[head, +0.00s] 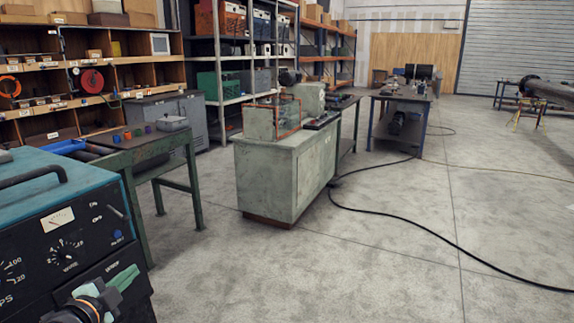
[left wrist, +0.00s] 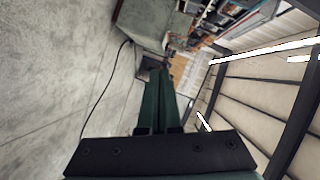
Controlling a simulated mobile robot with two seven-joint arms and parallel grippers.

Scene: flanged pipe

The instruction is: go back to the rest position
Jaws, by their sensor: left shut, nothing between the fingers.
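My left gripper (head: 128,275) is at the lower left of the head view, in front of the blue machine's dark panel. Its green fingers point up and to the right. In the left wrist view the same gripper (left wrist: 158,74) shows two dark green fingers side by side and touching, with nothing between them. My right gripper is in neither view.
The blue machine (head: 82,212) with dials fills the lower left. Behind it stand a green bench (head: 150,150) and a grey-green cabinet (head: 285,177) carrying a machine. A dark pipe (head: 548,90) is at the far right. A black cable (head: 440,232) crosses otherwise clear floor.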

